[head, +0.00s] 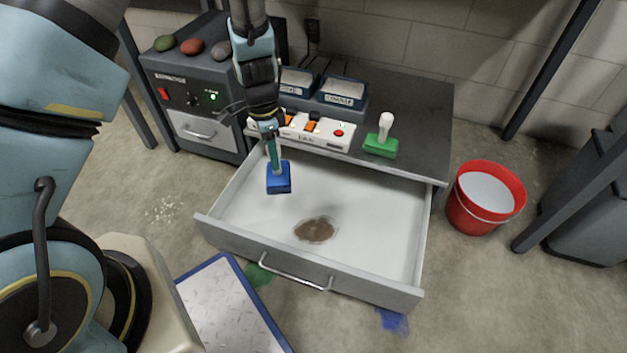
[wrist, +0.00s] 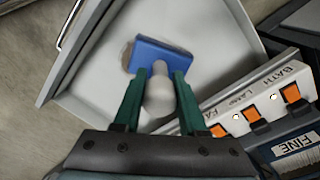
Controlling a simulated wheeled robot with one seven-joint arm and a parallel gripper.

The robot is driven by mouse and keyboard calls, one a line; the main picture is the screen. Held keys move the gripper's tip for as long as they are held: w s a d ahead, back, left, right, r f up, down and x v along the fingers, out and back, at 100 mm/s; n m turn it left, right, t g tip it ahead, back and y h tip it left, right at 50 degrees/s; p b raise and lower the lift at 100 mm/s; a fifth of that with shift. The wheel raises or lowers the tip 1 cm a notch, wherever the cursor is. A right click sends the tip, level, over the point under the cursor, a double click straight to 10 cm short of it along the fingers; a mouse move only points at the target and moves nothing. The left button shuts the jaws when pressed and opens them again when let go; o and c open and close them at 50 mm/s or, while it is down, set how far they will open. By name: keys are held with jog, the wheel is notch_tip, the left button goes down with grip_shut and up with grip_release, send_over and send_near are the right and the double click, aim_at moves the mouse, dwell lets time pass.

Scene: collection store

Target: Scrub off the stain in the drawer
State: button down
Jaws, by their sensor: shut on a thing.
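My gripper (head: 272,148) is shut on the pale handle of a blue scrubber (head: 279,178) and holds it over the left back part of the open drawer (head: 375,205). In the wrist view the blue scrubber (wrist: 160,57) sits beyond the green fingers of my gripper (wrist: 157,95), with the rounded white handle between them. A brown stain (head: 316,229) lies on the white drawer floor, to the right of and nearer than the scrubber. In the wrist view the scrubber hides most of the stain.
A green scrubber (head: 381,141) with a white handle stands upright on the cabinet top. A switch panel (head: 318,132) runs along the cabinet's edge behind the drawer. A red bucket (head: 485,197) stands on the floor at right. A blue-edged mat (head: 228,308) lies in front at left.

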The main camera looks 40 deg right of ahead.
jog(key=s+d+f+m+b, duration=0.5)
jog(key=d+f+b, duration=0.3)
jog(key=b, duration=0.4)
jog(key=shift+s+d+f+t, duration=0.2)
jog(key=shift+f+t, duration=0.2)
jog(key=shift+f, duration=0.25)
jog(key=shift+r, duration=0.1)
